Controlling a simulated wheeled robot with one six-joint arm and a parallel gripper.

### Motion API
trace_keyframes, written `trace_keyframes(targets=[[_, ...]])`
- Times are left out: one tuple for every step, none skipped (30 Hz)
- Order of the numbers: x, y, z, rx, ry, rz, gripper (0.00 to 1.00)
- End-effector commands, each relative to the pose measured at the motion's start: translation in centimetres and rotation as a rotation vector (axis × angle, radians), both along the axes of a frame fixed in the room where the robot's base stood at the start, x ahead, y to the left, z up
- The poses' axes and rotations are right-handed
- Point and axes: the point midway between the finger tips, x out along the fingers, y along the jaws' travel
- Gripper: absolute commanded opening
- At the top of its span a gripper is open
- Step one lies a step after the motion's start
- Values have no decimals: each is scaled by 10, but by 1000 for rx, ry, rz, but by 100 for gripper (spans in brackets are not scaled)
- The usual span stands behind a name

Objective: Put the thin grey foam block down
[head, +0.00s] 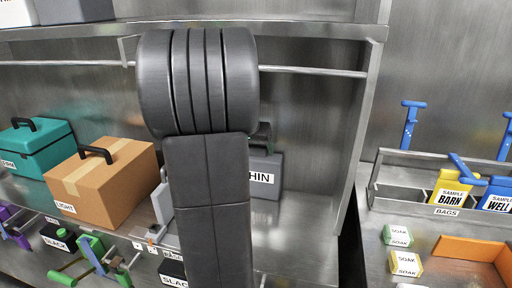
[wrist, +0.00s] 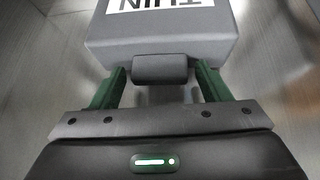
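The grey foam block (head: 266,190) has a white label, of which "HIN" shows in the head view; my arm hides its left part. In the wrist view the block (wrist: 165,40) is straight ahead with its "THIN" label at the top edge. Its dark handle (wrist: 160,70) sits between the green fingers of my gripper (wrist: 161,80), which close in on the handle's two ends. In the head view my gripper (head: 262,135) is mostly hidden behind my arm, above the block. I cannot tell whether the block touches the metal surface under it.
A cardboard box (head: 110,185) labelled "LIGHT" and a teal case (head: 35,150) stand to the left. A metal upright (head: 362,120) closes the bay on the right. A shelf (head: 300,30) and rail (head: 310,71) run above. Bare metal surface (head: 310,235) shows right of the block.

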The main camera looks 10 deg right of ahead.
Motion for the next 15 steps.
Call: trace_keyframes(targets=[[0, 0, 0, 0, 0, 0, 77], [0, 0, 0, 0, 0, 0, 77], [0, 0, 0, 0, 0, 0, 77], [0, 0, 0, 0, 0, 0, 77], [0, 0, 0, 0, 0, 0, 77], [0, 0, 0, 0, 0, 0, 77], [0, 0, 0, 0, 0, 0, 77], [0, 0, 0, 0, 0, 0, 77], [0, 0, 1, 0, 0, 0, 77], [0, 0, 2, 0, 0, 0, 77], [0, 0, 3, 0, 0, 0, 77], [0, 1, 6, 0, -1, 1, 77], [-2, 2, 9, 0, -3, 1, 77], [-4, 3, 12, 0, -4, 1, 77], [-6, 5, 18, -1, -4, 2, 77]])
